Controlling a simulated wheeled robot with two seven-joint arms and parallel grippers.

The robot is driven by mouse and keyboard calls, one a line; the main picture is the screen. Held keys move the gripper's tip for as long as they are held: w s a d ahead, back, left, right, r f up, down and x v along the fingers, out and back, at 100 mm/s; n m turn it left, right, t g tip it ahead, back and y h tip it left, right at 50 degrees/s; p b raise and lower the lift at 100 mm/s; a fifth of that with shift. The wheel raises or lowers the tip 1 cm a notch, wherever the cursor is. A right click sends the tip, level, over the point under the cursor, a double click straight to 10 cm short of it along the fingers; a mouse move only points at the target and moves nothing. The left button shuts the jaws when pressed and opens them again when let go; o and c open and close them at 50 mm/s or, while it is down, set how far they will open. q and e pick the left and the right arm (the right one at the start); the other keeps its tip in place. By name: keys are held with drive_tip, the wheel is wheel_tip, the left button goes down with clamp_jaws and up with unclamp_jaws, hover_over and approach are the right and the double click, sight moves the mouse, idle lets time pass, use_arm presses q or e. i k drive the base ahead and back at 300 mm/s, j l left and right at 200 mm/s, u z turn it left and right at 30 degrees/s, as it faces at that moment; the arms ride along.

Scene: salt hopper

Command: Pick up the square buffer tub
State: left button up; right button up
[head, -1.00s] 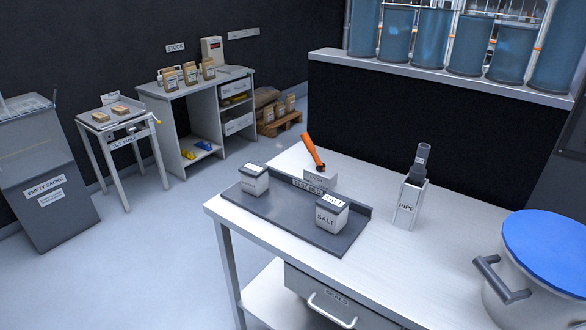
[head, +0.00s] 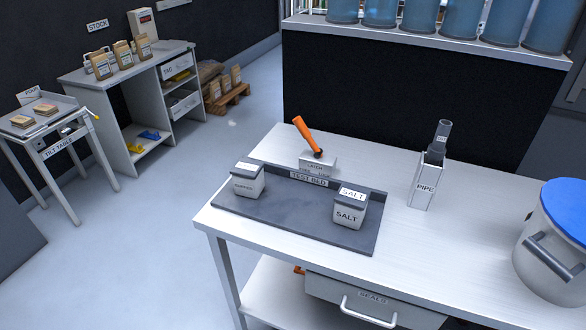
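The square buffer tub (head: 248,181) is a small white box with a grey lid and a white label on top. It stands upright at the left end of the dark test bed tray (head: 290,212) on the white bench. A similar tub marked SALT (head: 349,208) stands at the right end of the same tray, apart from it. Neither of my grippers shows in the head view.
An orange-handled holder (head: 317,160) stands behind the tray. A PIPE holder (head: 427,182) with a dark pipe is to its right. A large blue-lidded pot (head: 556,240) is at the bench's right end.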

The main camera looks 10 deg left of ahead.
sight(248, 175)
drive_tip(key=i+j+z, duration=0.1)
drive_tip(key=j+z, duration=0.4)
drive_tip(key=j, duration=0.2)
drive_tip(key=j+z, duration=0.45)
drive_tip(key=j, duration=0.25)
drive_tip(key=k, duration=0.05)
